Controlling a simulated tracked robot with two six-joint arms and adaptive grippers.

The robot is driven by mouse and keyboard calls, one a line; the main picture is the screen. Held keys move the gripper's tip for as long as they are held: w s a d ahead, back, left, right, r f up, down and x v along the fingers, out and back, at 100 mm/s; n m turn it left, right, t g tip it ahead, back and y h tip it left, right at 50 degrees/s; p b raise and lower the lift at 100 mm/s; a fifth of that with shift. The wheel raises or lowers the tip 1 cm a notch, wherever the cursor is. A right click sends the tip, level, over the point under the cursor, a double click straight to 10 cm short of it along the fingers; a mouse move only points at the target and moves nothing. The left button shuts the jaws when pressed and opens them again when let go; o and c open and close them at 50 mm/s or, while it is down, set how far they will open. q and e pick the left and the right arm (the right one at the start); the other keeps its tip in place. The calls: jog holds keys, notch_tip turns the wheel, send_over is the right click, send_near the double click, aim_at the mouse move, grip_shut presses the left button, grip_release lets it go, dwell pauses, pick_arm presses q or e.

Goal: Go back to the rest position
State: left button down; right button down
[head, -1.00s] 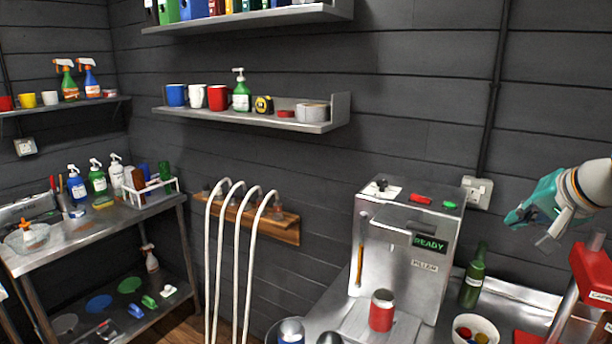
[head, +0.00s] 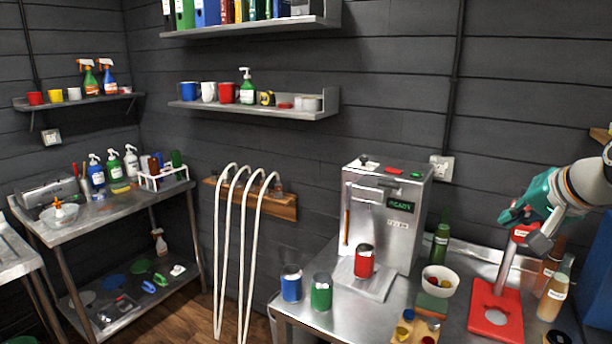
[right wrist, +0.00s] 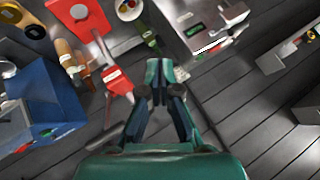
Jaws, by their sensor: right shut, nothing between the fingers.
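My right gripper (head: 522,217) shows at the right of the head view, teal with grey fingers. It is raised over the right part of the steel bench, in front of the dark wall. In the right wrist view my right gripper (right wrist: 162,68) has its fingertips together with nothing held between them. In the head view it overlaps the top of a red stand (head: 495,312); whether they touch cannot be told. My left gripper is out of view.
The steel bench (head: 330,261) bears a filler machine (head: 408,245) reading READY, a red can (head: 364,262), blue can (head: 291,284), green can (head: 321,293), green bottle (head: 440,248) and white bowl (head: 452,284). Amber bottles (head: 553,292) stand right of the red stand.

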jog(key=w+a+f+n+g+y, duration=0.1)
jog(key=a+f+g, duration=0.2)
jog(key=f, duration=1)
jog(key=w+a+f+g, duration=0.1)
jog(key=a+f+g, duration=0.25)
jog(key=f, duration=0.95)
jog(key=s+a+f+n+g+y, duration=0.1)
jog(key=s+a+f, duration=0.2)
jog(key=f, duration=0.5)
jog(key=s+a+f+g, duration=0.1)
jog(key=s+a+f, duration=0.15)
jog(key=f, duration=0.45)
jog(key=s+a+f+n, duration=0.1)
jog(key=s+a+f, duration=0.3)
jog(key=s+f, duration=0.2)
jog(key=s+a+f+n, duration=0.1)
jog(key=s+a+f, duration=0.3)
jog(key=s, duration=0.6)
jog(key=s+a+f+n+y, duration=0.1)
jog(key=s+a+f, duration=0.3)
jog(key=s+f, duration=0.4)
jog(key=shift+s+f+n+b, duration=0.15)
jog(key=shift+f+n+b, duration=0.15)
jog(key=shift+n, duration=0.2)
